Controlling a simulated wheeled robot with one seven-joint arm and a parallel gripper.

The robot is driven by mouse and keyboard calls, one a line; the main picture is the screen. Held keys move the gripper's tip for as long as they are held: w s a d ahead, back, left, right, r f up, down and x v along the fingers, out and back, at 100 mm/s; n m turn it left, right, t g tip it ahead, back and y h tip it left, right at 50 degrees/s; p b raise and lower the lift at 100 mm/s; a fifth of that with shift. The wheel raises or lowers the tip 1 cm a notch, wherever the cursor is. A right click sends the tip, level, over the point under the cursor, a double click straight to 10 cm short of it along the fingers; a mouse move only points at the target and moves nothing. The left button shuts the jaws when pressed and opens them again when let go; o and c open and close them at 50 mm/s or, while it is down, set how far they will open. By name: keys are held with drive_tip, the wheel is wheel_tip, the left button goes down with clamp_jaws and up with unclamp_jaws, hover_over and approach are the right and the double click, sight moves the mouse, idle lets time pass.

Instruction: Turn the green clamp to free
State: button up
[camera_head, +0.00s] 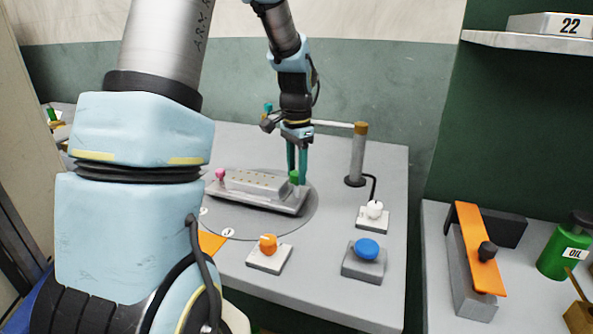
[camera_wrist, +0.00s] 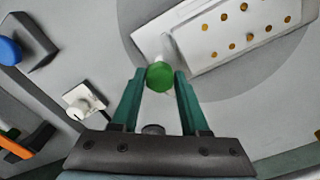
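The green clamp (camera_head: 295,177) is a round green knob at the right end of a pale grey press plate (camera_head: 262,184). In the wrist view the green knob (camera_wrist: 160,76) lies between my fingertips, with a short pale stem running from it towards the plate. My gripper (camera_head: 298,174) points down over it, its two teal fingers on either side. My gripper (camera_wrist: 160,73) looks open in the wrist view, with narrow gaps between the knob and the fingers. I cannot tell how far the fingertips reach down beside the knob.
A pink clamp (camera_head: 220,174) is at the plate's left end. The plate sits on a round grey disc (camera_head: 240,226). A post with a brown top (camera_head: 359,150) stands to the right. An orange knob (camera_head: 268,244), a blue button (camera_head: 367,250) and a white knob (camera_head: 374,209) are nearer the front.

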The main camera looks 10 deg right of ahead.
sight(296, 172)
drive_tip(key=o, duration=0.4)
drive_tip(key=shift+r, duration=0.1)
wheel_tip(296, 172, up, 11)
drive_tip(key=b, duration=0.1)
drive_tip(key=shift+b, duration=0.4)
drive_tip(key=shift+f, duration=0.2)
